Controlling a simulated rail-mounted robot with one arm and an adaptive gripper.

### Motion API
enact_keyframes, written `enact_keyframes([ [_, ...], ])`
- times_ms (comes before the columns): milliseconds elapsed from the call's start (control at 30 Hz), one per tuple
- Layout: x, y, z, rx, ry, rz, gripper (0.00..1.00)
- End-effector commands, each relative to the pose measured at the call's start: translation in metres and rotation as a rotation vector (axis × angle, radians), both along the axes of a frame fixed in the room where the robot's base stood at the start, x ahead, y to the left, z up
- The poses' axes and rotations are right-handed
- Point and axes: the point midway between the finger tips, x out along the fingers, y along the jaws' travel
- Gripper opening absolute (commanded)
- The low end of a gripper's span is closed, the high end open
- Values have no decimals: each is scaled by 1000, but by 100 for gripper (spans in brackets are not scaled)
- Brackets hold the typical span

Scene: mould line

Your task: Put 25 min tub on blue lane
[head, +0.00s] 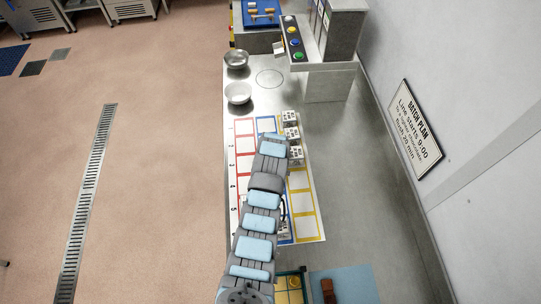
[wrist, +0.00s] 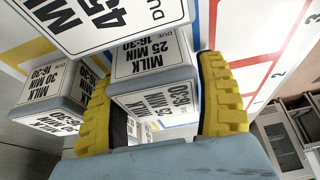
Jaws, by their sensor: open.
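In the wrist view, a tub labelled MILK 25 MIN, DUE 16:30 (wrist: 150,58), white-labelled on grey, sits between the two yellow fingers of my open gripper (wrist: 160,100). I cannot tell whether the fingers touch it. A MILK 45 MIN tub (wrist: 105,20) is close at the top left, and a MILK 30 MIN tub (wrist: 55,95) is at the left. In the head view, the blue lane (head: 266,124) lies between the red lane (head: 243,127) and the yellow lane (head: 303,203). My arm covers much of it and hides my gripper there.
Several white labelled tubs (head: 291,132) stand in a column along the right side of the lanes. Two bowls (head: 238,93) stand beyond the lanes. A button panel (head: 294,41) is at the far end. A wall with a batch plan sign (head: 416,128) runs along the right.

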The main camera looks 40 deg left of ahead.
Motion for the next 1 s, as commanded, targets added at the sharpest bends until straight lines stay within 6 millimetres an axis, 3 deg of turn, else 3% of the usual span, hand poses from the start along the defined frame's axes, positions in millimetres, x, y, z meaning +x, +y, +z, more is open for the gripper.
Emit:
enact_keyframes([
  [267,-3,-2,10,-1,1,0,72],
  [1000,-20,-23,80,3,-4,0,72],
])
